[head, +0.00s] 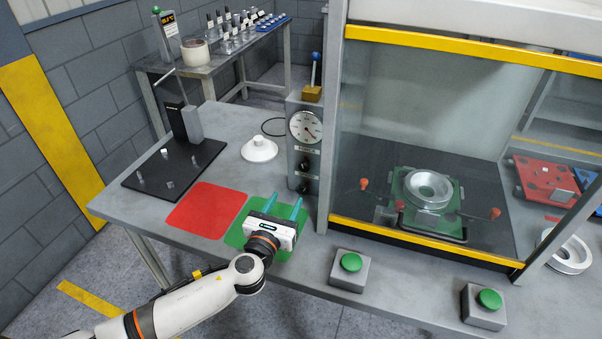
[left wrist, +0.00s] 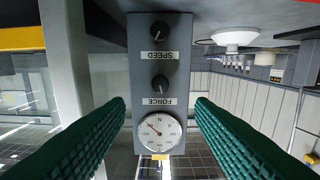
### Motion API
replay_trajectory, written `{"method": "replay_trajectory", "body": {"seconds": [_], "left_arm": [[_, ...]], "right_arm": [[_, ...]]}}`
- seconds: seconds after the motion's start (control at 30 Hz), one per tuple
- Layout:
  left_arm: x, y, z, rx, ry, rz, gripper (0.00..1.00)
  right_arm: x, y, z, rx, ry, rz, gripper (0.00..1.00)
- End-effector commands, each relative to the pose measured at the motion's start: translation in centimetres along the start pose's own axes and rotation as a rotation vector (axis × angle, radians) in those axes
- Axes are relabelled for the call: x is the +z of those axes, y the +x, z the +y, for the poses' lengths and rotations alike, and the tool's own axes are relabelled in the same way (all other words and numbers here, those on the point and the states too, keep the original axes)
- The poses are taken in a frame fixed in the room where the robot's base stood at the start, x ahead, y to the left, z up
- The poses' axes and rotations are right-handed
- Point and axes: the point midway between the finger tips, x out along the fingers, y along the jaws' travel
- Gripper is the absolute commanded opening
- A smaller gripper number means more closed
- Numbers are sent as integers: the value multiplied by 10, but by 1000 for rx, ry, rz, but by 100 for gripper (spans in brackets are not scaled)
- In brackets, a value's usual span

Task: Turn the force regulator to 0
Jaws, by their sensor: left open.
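The grey control box (head: 294,150) stands on the table left of the glass enclosure. It carries a round white dial gauge (head: 305,126) with its needle off to the lower right. Below the gauge is a black knob (head: 303,165), and under it a second black knob (head: 305,187). In the left wrist view, upside down, the FORCE label sits between the gauge (left wrist: 159,134) and the force knob (left wrist: 160,83); the speed knob (left wrist: 160,30) is beyond the SPEED label. My left gripper (head: 286,203) is open and empty, its green fingers apart, in front of the box. My right gripper is not in view.
A red mat (head: 206,209) and a green mat (head: 233,236) lie on the tabletop near my left gripper. A white cone-shaped part (head: 259,150) stands left of the box. Two green buttons (head: 351,262) (head: 490,299) sit at the front edge. The yellow-framed enclosure (head: 426,248) is right of the box.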

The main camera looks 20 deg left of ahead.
Motion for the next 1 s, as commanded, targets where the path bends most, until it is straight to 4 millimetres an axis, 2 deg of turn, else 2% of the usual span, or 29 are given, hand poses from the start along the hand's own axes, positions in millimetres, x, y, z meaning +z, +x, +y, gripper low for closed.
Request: {"method": "replay_trajectory", "body": {"seconds": [0.17, 0.4, 0.6, 0.8, 1.0], "left_arm": [[-3, 22, 0, 1, 9, 4, 50], [-2, 71, 0, -1, 4, 2, 50], [0, 102, 0, -1, 4, 1, 50], [0, 117, 0, -1, 3, 1, 50], [0, 118, 0, 0, 3, 0, 50]], "right_arm": [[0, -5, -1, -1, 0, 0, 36], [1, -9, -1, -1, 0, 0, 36], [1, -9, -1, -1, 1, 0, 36], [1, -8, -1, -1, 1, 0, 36], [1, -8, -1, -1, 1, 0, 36]]}}
